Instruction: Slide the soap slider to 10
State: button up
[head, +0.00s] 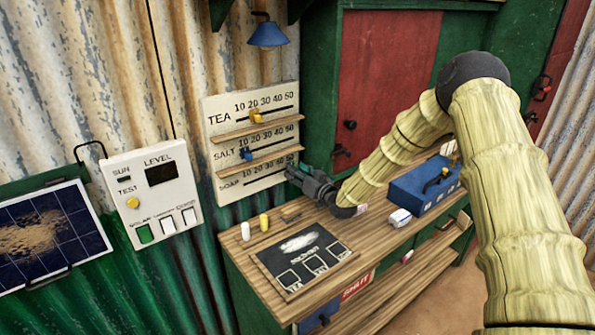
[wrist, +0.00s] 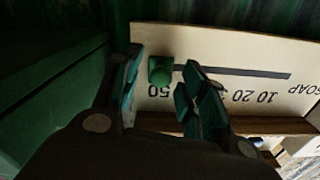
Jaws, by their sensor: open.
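The slider board (head: 251,112) on the wall has rows TEA, SALT and SOAP, each with a 10 to 50 scale. In the head view my gripper (head: 308,183) is at the right end of the SOAP row and hides the soap knob. In the wrist view the board is upside down; the green soap knob (wrist: 160,69) sits at the 50 end of its dark slot (wrist: 235,72). The open fingers of my gripper (wrist: 160,76) are on either side of the knob, apparently without clamping it. The 10 mark (wrist: 267,98) is toward the right there.
The yellow tea knob (head: 256,116) and blue salt knob (head: 246,154) sit above, over wooden ledges (head: 258,128). A wooden counter (head: 240,267) below holds a dark board (head: 290,262), small cylinders (head: 264,222) and a blue box (head: 420,190). A switch panel (head: 152,195) is left.

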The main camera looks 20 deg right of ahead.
grip_shut()
jog(key=shift+a, duration=0.15)
jog(key=s+a+b, duration=0.2)
jog(key=a, duration=0.3)
jog(key=s+a+b, duration=0.1)
jog(key=a+b, duration=0.1)
jog(key=a, duration=0.3)
jog(key=s+a+b, duration=0.1)
jog(key=s+a, duration=0.1)
jog(key=a, duration=0.3)
jog(key=shift+s+a+b, duration=0.35)
jog(key=shift+a+b, duration=0.05)
grip_release()
jog(key=shift+s+a, duration=0.1)
jog(key=shift+a, duration=0.1)
jog(key=shift+d, duration=0.15)
